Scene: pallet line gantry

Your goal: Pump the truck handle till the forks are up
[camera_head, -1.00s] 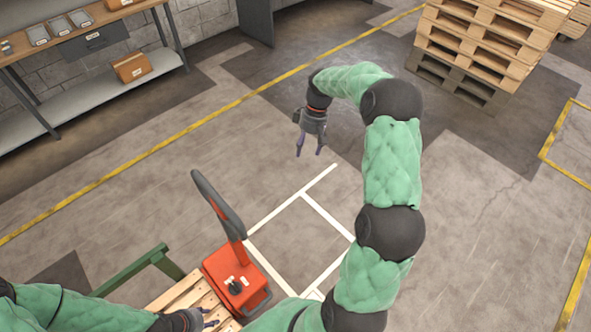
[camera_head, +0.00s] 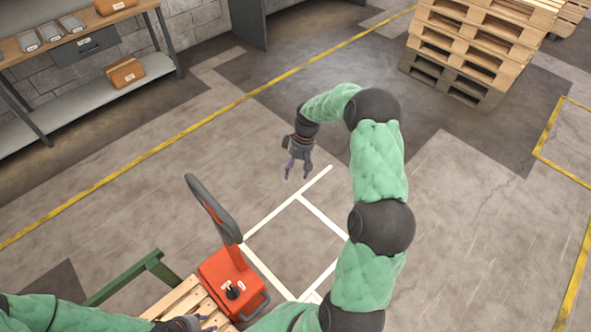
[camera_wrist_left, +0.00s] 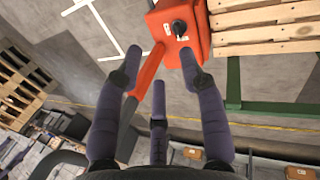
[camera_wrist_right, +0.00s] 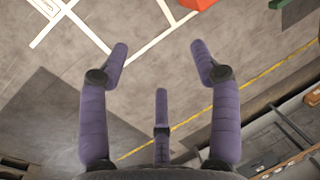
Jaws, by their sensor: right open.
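The pallet truck's handle (camera_head: 213,207) is a dark loop on a red shaft, rising above the red truck body (camera_head: 224,281) at bottom centre-left of the head view. It leans toward the upper left. My right gripper (camera_head: 297,176) is open and empty, to the right of and clear of the handle. My left gripper (camera_head: 212,324) is mostly cut off at the bottom edge, beside the truck. In the left wrist view its fingers (camera_wrist_left: 160,72) are spread, with the red shaft (camera_wrist_left: 146,70) showing beyond them. The forks are hidden.
A wooden pallet (camera_head: 180,302) lies beside the truck, with a green beam (camera_head: 125,275) next to it. A pallet stack (camera_head: 480,45) stands at top right. A shelf bench (camera_head: 85,98) stands at top left. The floor beyond the truck is clear.

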